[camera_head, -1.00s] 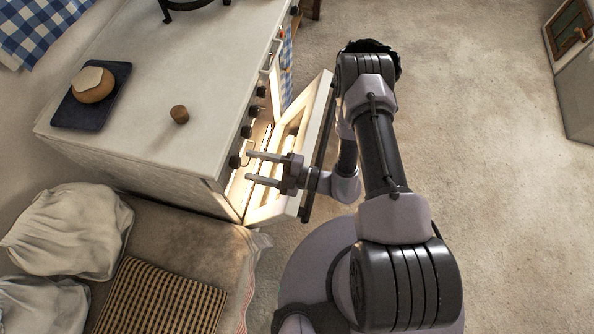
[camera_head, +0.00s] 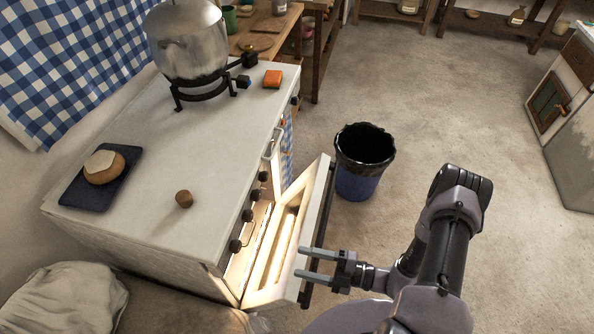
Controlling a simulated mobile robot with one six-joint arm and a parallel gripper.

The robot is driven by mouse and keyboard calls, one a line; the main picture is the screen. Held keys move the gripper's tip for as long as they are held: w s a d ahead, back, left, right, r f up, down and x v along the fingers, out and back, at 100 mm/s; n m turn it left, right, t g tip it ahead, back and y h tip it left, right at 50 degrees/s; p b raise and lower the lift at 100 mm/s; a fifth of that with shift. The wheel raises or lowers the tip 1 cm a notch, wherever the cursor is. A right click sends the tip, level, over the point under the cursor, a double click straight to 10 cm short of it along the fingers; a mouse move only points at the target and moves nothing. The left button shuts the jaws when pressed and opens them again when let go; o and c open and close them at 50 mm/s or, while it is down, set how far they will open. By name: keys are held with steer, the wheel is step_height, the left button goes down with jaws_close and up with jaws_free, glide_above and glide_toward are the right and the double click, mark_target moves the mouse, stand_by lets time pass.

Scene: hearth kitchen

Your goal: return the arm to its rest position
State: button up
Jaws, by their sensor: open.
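My gripper (camera_head: 301,264) is open, its two fingers apart with nothing between them. It points left, over or beside the outer edge of the open oven door (camera_head: 318,217); I cannot tell whether it touches. My arm (camera_head: 446,245) is bent, with its elbow raised at the right and its lower part running out of the bottom of the picture. The white stove (camera_head: 165,125) stands at the left with its lit oven open.
On the stove are a big metal pot (camera_head: 187,42), an orange block (camera_head: 273,79), a small brown knob-like object (camera_head: 184,198) and a round loaf-like item (camera_head: 104,167) on a dark board (camera_head: 73,194). A bin (camera_head: 357,185) stands beyond the door. Floor (camera_head: 440,110) is clear behind.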

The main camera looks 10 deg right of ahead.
steer(key=s+d+r+m+h, duration=0.1)
steer(key=s+r+m+h, duration=0.2)
steer(key=r+m+h, duration=0.4)
steer(key=s+d+r+m+g+h+b, duration=0.1)
steer(key=s+r+m+h, duration=0.2)
steer(key=r+m, duration=1.8)
step_height(320, 180, up, 8)
steer(key=h, duration=0.4)
steer(key=shift+d+r+m+h, duration=0.15)
steer(key=shift+d+m+h, duration=0.15)
steer(key=shift+m, duration=0.1)
steer(key=shift+s, duration=0.15)
